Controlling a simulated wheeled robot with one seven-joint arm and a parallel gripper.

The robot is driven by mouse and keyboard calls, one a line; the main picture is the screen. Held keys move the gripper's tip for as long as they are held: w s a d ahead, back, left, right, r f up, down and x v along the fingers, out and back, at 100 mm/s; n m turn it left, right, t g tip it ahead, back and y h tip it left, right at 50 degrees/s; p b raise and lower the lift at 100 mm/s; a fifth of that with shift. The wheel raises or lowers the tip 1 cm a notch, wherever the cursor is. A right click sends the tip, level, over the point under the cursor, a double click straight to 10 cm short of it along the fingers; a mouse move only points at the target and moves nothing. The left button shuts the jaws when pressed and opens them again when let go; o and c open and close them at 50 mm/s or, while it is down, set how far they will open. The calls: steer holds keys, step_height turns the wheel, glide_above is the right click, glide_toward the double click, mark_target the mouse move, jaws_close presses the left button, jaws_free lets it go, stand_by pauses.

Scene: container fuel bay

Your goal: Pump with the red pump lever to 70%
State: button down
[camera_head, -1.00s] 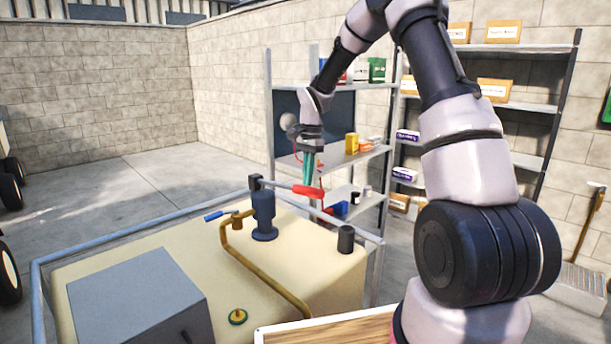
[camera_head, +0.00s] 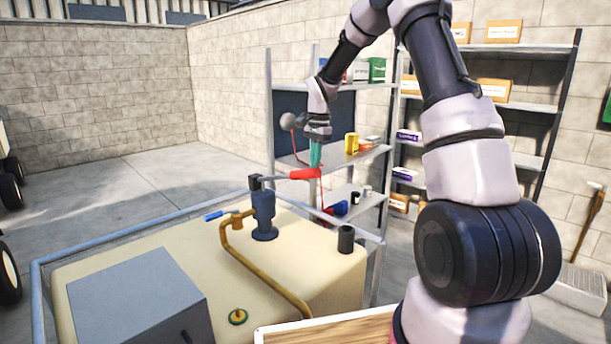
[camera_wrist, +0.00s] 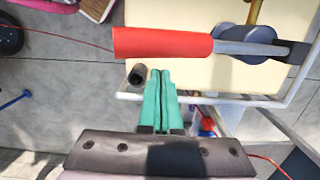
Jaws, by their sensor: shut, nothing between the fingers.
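The red pump lever's handle (camera_head: 305,174) sticks out to the right of the dark blue pump (camera_head: 264,215) on the cream tank, and its arm is about level. In the wrist view the red handle (camera_wrist: 165,42) lies across the picture just beyond my fingertips. My gripper (camera_head: 315,165), with teal fingers, points down at the handle's outer part. The fingers are shut with nothing between them; they also show in the wrist view (camera_wrist: 160,74). Whether they touch the handle I cannot tell. No readable pump level shows.
The cream tank top (camera_head: 130,245) carries a grey box (camera_head: 135,300), a bent brass pipe (camera_head: 262,270), a blue-handled valve (camera_head: 222,215) and a dark cap (camera_head: 346,239). A grey rail surrounds it. Shelves (camera_head: 345,160) with boxes stand behind my gripper. The floor at left is open.

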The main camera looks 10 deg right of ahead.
step_height(320, 180, up, 9)
steer(key=shift+w+d, duration=0.2)
steer(key=shift+d, duration=0.15)
steer(key=shift+f, duration=0.1)
stand_by(0.5)
steer(key=s+a+r+n+t, duration=0.4)
steer(key=s+r+n+t, duration=0.1)
steer(key=n, duration=1.4)
steer(key=shift+s+a+r+t, duration=0.4)
steer(key=shift+s+r, duration=0.4)
steer(key=shift+s, duration=0.2)
steer(key=shift+f, duration=0.1)
